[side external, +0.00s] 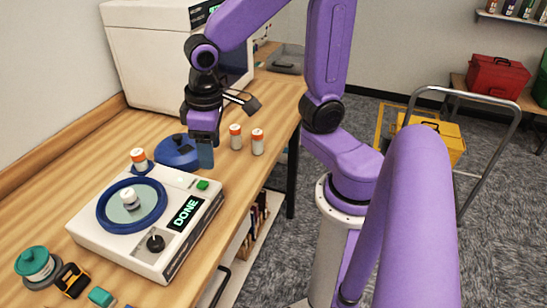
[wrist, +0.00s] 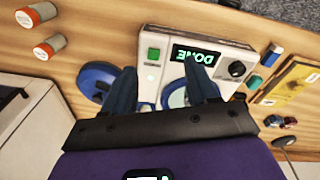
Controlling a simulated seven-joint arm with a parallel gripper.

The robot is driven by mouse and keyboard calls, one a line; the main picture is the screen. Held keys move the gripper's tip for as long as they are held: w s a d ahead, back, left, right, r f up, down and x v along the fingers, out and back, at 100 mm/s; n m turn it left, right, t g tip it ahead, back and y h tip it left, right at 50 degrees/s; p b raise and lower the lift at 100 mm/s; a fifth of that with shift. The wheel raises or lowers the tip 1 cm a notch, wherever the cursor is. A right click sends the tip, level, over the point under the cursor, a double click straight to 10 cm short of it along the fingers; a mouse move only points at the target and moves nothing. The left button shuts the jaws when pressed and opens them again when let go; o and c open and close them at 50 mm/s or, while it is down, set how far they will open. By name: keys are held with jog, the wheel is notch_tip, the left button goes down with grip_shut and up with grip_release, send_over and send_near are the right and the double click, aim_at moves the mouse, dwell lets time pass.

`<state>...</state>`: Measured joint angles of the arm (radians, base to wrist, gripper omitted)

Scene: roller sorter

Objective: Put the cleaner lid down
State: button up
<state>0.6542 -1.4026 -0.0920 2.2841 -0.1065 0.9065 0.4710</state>
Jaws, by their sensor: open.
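The cleaner (side external: 88,228) is a white box with a lit DONE display, a green button, a black knob and a blue-rimmed round bowl (side external: 104,217). A small white bottle stands in the open bowl. The blue round lid (side external: 175,152) lies on the wooden table behind the cleaner; it also shows in the wrist view (wrist: 92,80), left of the fingers. My gripper (side external: 205,160) is open and empty, pointing down beside the lid. In the wrist view, my gripper's fingers (wrist: 162,90) are spread, with the cleaner between and beyond them.
A large white machine (side external: 150,55) stands at the back. A teal-topped spool (side external: 36,265) and small items crowd the front left.

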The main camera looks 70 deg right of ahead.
jog(key=s+d+n+g, duration=0.1)
jog(key=s+n, duration=0.7)
jog(key=s, duration=0.5)
jog(key=shift+d+f+n+y, duration=0.3)
jog(key=shift+d+f+y, duration=0.1)
jog(key=shift+f, duration=0.05)
